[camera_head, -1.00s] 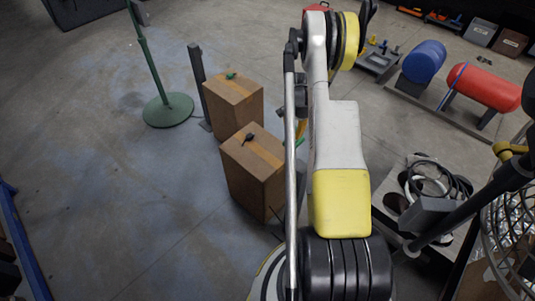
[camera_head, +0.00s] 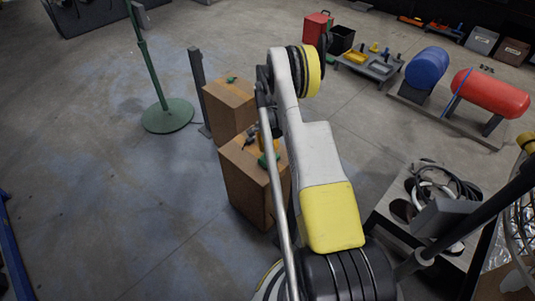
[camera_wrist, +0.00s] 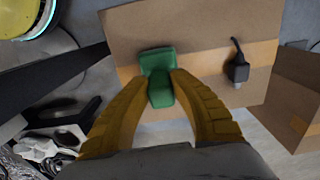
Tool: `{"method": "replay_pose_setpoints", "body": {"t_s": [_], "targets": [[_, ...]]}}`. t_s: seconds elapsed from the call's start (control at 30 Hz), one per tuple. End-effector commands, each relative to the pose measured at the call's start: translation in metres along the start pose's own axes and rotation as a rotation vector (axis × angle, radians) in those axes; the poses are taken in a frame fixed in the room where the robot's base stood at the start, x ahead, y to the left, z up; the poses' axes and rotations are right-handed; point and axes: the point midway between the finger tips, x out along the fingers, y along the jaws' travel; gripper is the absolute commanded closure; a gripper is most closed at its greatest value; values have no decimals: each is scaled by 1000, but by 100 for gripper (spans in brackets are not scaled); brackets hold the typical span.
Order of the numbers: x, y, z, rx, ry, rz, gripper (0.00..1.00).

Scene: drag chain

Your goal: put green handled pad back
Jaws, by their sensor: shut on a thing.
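My gripper (camera_wrist: 161,84) has its yellow fingers shut on the green handled pad (camera_wrist: 157,62), which shows beyond the fingertips in the wrist view. In the head view, the green pad (camera_head: 268,159) is at the right part of the top of the near cardboard box (camera_head: 248,192). I cannot tell whether the pad touches the box top. A small black tool (camera_wrist: 238,66) lies on the same box, to the right of the pad in the wrist view. My arm hides part of the box in the head view.
A second cardboard box (camera_head: 228,108) with a small green item (camera_head: 231,79) stands behind the near one. A green stand base (camera_head: 167,114) is to the left. A low cart (camera_head: 405,216) with cables is at the right.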

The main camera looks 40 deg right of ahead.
Motion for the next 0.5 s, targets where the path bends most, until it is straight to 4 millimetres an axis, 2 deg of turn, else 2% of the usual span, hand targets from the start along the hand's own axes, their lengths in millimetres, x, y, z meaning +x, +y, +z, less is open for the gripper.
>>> {"method": "replay_pose_setpoints", "body": {"t_s": [0.23,0.27,0.3,0.5], "targets": [[0,0,0,0,0,0,100],[0,0,0,0,0,0,65],[0,0,0,0,0,0,55],[0,0,0,0,0,0,55]]}}
